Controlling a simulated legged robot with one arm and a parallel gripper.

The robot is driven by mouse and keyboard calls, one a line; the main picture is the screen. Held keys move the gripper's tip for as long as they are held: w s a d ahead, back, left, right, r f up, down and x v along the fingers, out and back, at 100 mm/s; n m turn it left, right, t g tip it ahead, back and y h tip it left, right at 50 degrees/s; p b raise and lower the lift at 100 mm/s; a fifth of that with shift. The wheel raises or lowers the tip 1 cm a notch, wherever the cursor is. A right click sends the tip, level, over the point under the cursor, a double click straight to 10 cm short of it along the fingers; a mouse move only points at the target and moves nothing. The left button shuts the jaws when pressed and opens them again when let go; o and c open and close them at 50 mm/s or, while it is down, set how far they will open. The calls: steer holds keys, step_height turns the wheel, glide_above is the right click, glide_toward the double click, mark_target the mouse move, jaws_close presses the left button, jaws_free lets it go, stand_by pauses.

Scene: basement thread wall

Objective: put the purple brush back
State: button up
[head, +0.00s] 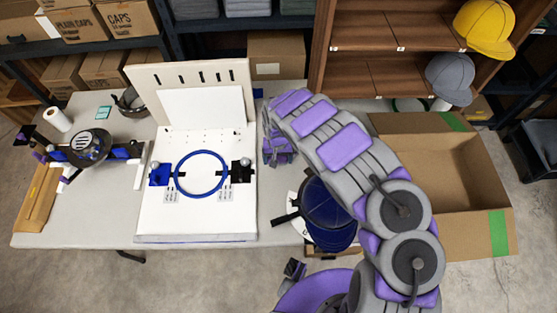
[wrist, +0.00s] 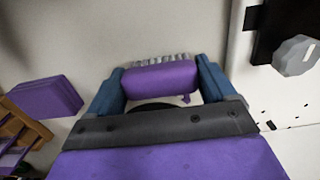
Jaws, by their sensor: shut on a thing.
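The purple brush (wrist: 160,79) shows in the wrist view as a rounded purple body with a row of pale bristles along its far side. My gripper (wrist: 158,90) is shut on it, one blue finger at each end. In the head view my gripper (head: 278,152) is over the grey table, just right of the white board stand; the arm hides much of that area and I cannot clearly make out the brush there. A flat purple block (wrist: 45,97) lies left of the gripper in the wrist view.
The white board (head: 205,218) carries a blue hoop (head: 202,174) in clamps. Dark blue caps (head: 328,212) sit beside my arm. An open cardboard box (head: 480,190) stands right. A wooden shelf (head: 375,75) rises behind.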

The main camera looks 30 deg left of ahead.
steer(key=shift+a+f, duration=0.4)
steer(key=shift+f, duration=0.3)
steer(key=shift+a, duration=0.2)
steer(key=shift+c, duration=0.9)
steer(key=shift+w+d+r, duration=0.1)
steer(key=shift+d+r, duration=0.05)
steer(key=shift+d, duration=0.75)
steer(key=o, duration=1)
steer(key=shift+a+f, duration=0.2)
steer(key=shift+a, duration=0.35)
steer(key=shift+d, duration=0.1)
steer(key=shift+d, duration=0.15)
